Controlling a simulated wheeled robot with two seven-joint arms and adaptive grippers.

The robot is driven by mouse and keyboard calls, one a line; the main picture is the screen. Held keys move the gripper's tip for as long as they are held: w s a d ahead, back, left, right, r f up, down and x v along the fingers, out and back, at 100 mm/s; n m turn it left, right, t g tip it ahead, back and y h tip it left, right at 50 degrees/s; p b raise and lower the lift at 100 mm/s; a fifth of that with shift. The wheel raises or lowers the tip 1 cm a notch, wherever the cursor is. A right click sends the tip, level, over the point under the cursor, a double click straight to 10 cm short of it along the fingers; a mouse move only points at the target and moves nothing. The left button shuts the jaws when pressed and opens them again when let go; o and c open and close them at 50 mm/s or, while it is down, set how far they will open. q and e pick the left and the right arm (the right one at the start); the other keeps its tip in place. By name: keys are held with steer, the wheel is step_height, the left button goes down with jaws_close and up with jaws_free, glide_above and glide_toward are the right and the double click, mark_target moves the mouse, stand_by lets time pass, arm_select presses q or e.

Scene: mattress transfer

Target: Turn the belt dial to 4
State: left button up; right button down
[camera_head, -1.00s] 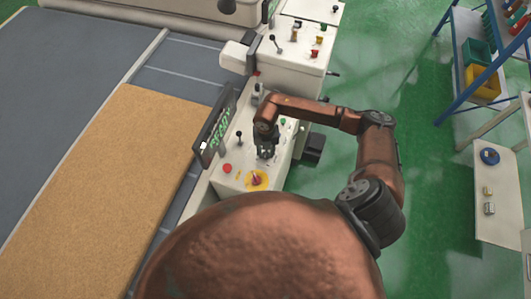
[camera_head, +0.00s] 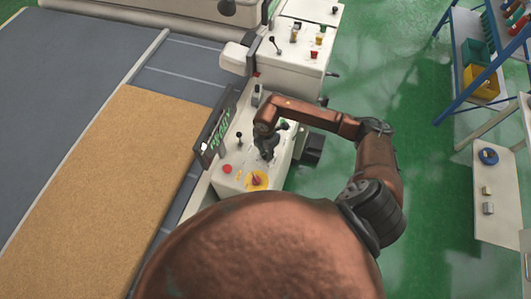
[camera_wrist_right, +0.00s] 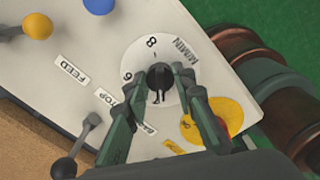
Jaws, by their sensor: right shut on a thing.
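The belt dial (camera_wrist_right: 137,55) is a white disc with a black knob (camera_wrist_right: 158,78) at its centre; the figures 8 and 6 and the mark M/MIN show on it. My right gripper (camera_wrist_right: 161,80) is shut on the knob, one finger on each side. In the head view my right gripper (camera_head: 266,152) points down onto the white control console (camera_head: 230,182) and hides the dial. In the right wrist view the fingers cover part of the disc, and I cannot read which figure the knob points to. My left gripper is not in view.
A dark display (camera_head: 215,128) edges the console. A tan mattress (camera_head: 130,170) lies to the left.

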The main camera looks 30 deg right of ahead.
mark_target(266, 153)
steer(key=shift+d+r+m, duration=0.1)
steer(key=shift+d+m, duration=0.05)
steer(key=shift+m, duration=0.55)
steer(key=c, duration=1.6)
jaws_free()
step_height(266, 153, up, 12)
steer(key=shift+f, duration=0.1)
